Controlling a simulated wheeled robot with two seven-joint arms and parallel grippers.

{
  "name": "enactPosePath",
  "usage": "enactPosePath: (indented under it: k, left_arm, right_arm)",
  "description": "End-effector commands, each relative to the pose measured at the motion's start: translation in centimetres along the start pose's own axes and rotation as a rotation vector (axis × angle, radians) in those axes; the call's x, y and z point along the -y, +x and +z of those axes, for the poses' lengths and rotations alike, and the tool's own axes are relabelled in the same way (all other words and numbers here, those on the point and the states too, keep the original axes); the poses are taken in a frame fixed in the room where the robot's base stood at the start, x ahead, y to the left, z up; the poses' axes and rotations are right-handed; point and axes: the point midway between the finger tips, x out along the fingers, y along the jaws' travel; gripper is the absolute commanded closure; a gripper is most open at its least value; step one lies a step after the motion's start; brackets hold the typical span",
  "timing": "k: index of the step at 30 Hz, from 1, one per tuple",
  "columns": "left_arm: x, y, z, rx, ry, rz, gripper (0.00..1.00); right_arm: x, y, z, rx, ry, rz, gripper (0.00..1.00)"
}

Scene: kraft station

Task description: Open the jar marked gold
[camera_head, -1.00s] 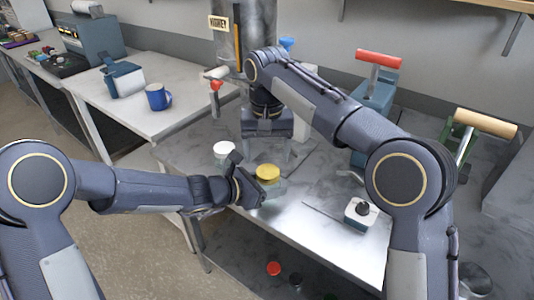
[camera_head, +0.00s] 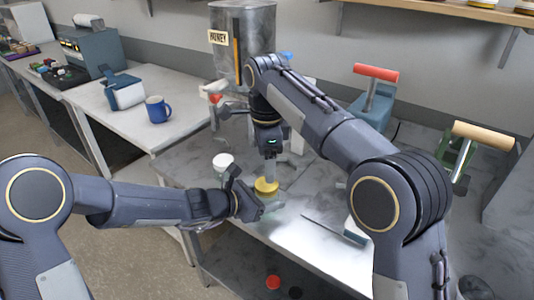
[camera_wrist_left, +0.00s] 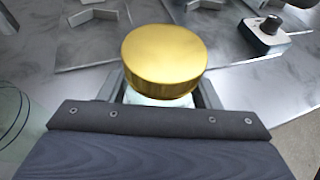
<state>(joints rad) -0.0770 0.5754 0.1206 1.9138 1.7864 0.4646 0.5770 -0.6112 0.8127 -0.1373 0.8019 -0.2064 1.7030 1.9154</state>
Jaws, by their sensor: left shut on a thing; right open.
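The jar with the gold lid (camera_head: 266,187) stands on the grey worktop, in the middle of the head view. In the left wrist view its round gold lid (camera_wrist_left: 165,58) is on top, with a little pale glass showing below it. My left gripper (camera_head: 252,207) is shut on the jar's body from the side, below the lid. Its two fingers flank the glass in the left wrist view (camera_wrist_left: 160,98). My right gripper (camera_head: 268,172) points down, open, right above the lid. I cannot tell whether its fingers touch the lid.
A white-lidded jar (camera_head: 222,161) stands just left of the gold one. A small device with a black knob (camera_wrist_left: 265,33) is to the right, mostly hidden by my right arm in the head view. A blue mug (camera_head: 157,110) is on the white table.

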Motion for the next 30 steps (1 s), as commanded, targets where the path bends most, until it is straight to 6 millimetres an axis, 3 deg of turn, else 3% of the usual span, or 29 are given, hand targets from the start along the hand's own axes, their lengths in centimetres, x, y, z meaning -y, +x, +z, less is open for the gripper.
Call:
enactPosePath:
  k: [6, 12, 23, 30]
  left_arm:
    - [0.0, 0.0, 0.0, 0.0, 0.0, 0.0, 1.0]
    - [0.0, 0.0, 0.0, 0.0, 0.0, 0.0, 1.0]
    - [0.0, 0.0, 0.0, 0.001, 0.0, 0.0, 1.0]
    - [0.0, 0.0, 0.0, 0.001, 0.0, 0.001, 1.0]
  right_arm:
    - [-0.1, 3.5, -0.1, -0.001, -0.001, 0.002, 0.3]
    - [0.0, 5.6, -0.1, -0.001, -0.003, 0.001, 0.3]
    - [0.0, 6.1, 0.0, 0.0, -0.003, -0.001, 0.3]
    - [0.0, 6.1, 0.0, 0.0, -0.004, 0.0, 0.61]
